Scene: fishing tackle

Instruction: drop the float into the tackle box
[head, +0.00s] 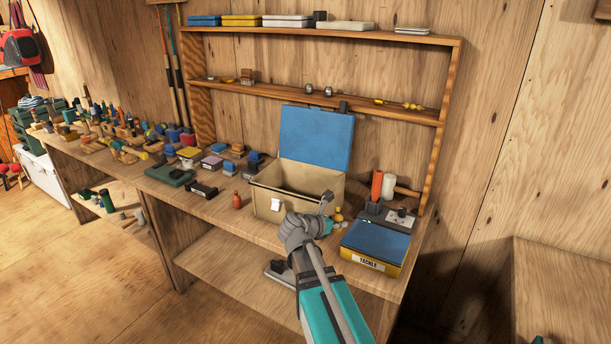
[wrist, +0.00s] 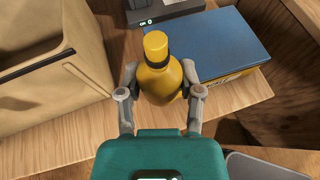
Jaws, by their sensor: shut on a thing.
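My gripper (wrist: 160,74) is shut on the yellow float (wrist: 157,80), a bottle-shaped piece with a narrow dark band at its neck. In the head view the float (head: 338,214) shows small beyond my gripper, at the right front of the open beige box. The open box (head: 262,202) stands on the bench with its blue lid (head: 316,138) raised behind it and a white tag on its front. A shut yellow box (head: 362,262) with a blue top reads "TACKLE" and sits to the right. Whether the float touches the bench is unclear.
A small reddish-brown bottle-shaped piece (head: 237,201) stands left of the open box. Red and white cylinders (head: 388,187) and a grey device (head: 400,216) stand to its right. Many small items crowd the bench's left. A shelf rack (head: 450,110) rises behind.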

